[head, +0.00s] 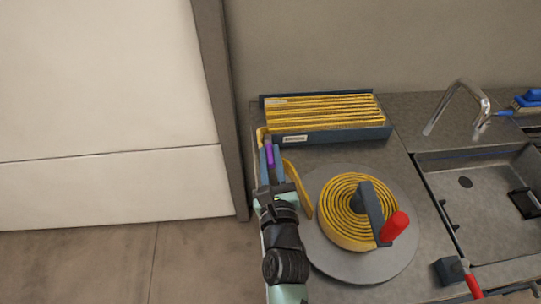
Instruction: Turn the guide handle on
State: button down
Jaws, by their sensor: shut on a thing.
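A small purple handle (269,157) stands at the left edge of the grey counter, just in front of the blue rack. I take it as the guide handle. My gripper (270,168) reaches up from below and is shut on the purple handle. The fingers hide part of it, and its exact turn angle cannot be told. A yellow hose (301,190) runs past the gripper to a flat coil (345,215) on a round grey disc (345,271).
A dark crank with a red grip (394,227) sits over the coil, close right of my arm. A blue rack (345,137) holds folded yellow hose behind. A sink (485,190) with a tap (460,98) is at right. A grey post (220,110) stands left; open floor lies lower left.

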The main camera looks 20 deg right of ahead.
jog(key=shift+f+b, duration=0.1)
jog(key=shift+b, duration=0.2)
jog(key=shift+d+f+y+b, duration=0.2)
jog(key=shift+y+b, duration=0.1)
jog(key=shift+b, duration=0.95)
jog(key=b, duration=0.2)
jog(key=n+y+b, duration=0.1)
jog(key=shift+s+d+b, duration=0.1)
jog(key=shift+d+b, duration=0.15)
jog(key=shift+b, duration=0.1)
jog(key=shift+d+n+t+y+b, duration=0.3)
jog(key=shift+n+y+b, duration=0.3)
jog(key=shift+y+b, duration=0.3)
jog(key=shift+d+r+n+y+b, duration=0.1)
jog(key=shift+r+n+y+b, duration=0.15)
jog(key=shift+n+y+b, duration=0.25)
jog(key=c, duration=0.8)
grip_release()
